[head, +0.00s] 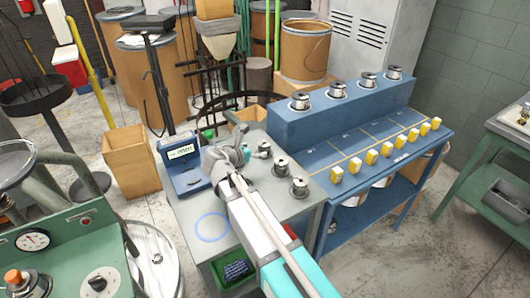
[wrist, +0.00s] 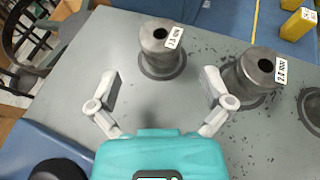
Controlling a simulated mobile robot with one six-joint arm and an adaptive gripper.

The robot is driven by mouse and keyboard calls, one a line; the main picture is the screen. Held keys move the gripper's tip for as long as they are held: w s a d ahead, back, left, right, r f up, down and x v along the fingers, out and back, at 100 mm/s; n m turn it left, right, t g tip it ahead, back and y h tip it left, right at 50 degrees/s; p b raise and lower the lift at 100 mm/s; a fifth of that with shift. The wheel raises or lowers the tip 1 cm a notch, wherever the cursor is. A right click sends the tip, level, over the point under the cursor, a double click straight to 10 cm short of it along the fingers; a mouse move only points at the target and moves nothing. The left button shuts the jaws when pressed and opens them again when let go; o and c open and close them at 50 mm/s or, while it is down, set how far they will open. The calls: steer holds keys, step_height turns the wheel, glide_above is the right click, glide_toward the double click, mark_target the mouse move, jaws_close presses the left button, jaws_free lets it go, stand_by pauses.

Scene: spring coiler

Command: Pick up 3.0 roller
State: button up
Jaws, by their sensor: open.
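Several dark grey rollers stand upright on a grey bench (head: 258,203). In the wrist view, one labelled roller (wrist: 153,47) stands ahead of the fingers, between their lines. A second labelled roller (wrist: 248,72) stands to the right, beyond the right finger. A third (wrist: 312,108) is cut by the right edge. The tags are small and tilted; I cannot read for certain which says 3.0. In the head view, the rollers (head: 280,166) stand right of my gripper (head: 226,158). My gripper, also in the wrist view (wrist: 161,88), is open and empty, touching no roller.
A blue scale (head: 184,168) stands at the bench's left edge. A blue circle (head: 212,227) marks bare bench top at the front. To the right, a blue rack (head: 345,127) holds silver spools on top and a row of yellow blocks (head: 371,156).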

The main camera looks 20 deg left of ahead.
mark_target(263, 146)
steer(key=shift+w+d+f, duration=0.2)
steer(key=shift+w+f, duration=0.05)
steer(key=shift+w, duration=0.4)
steer(key=shift+b+x, duration=1)
steer(key=shift+x, duration=1.65)
steer(key=shift+d+r, duration=0.1)
jaws_close()
steer(key=shift+r, duration=0.2)
